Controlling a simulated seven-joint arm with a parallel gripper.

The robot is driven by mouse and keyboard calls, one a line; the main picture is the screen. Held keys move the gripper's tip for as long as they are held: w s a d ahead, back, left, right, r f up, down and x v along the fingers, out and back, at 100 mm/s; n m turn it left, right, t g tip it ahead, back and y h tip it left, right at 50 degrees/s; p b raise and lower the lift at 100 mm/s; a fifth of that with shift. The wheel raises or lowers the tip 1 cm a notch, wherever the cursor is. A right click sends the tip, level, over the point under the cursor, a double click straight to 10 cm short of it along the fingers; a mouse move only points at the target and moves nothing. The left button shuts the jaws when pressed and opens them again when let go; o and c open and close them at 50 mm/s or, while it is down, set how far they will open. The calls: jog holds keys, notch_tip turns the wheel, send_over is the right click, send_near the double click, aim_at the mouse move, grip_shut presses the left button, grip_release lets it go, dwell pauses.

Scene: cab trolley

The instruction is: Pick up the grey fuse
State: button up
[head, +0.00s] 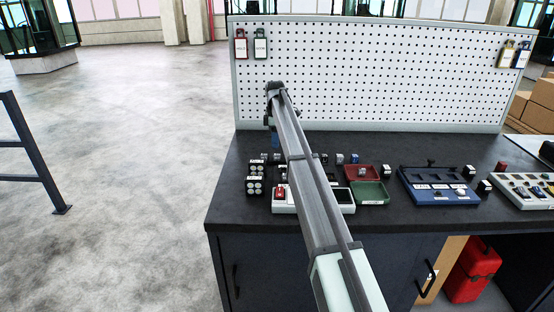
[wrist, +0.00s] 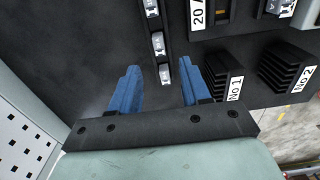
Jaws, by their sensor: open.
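Small dark blocks with pale tops stand along the bench, among them one left of my arm (head: 264,157) and one right of it (head: 340,158). I cannot tell which is the grey fuse. In the wrist view, small grey-white labelled pieces (wrist: 158,43) sit in a line in a narrow black strip. The nearest piece (wrist: 165,75) shows between the fingertips, nearer the right finger. My gripper (wrist: 160,75) has two blue fingers, apart, with nothing visibly held. In the head view my gripper (head: 275,142) hangs over the bench's back left part, partly hidden by my arm.
Black ribbed blocks labelled No 1 (wrist: 222,82) and No 2 (wrist: 286,70) stand right of the fingers. A red tray (head: 361,172), green tray (head: 370,193) and blue tray (head: 438,197) lie right of my arm. A pegboard (head: 400,75) rises behind the bench (head: 230,205).

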aim_at(277, 158)
jog(key=shift+d+f, duration=0.2)
jog(key=shift+f, duration=1.55)
jog(key=shift+d+f, duration=0.15)
jog(key=shift+f, duration=1.6)
jog(key=shift+c, duration=0.4)
grip_shut()
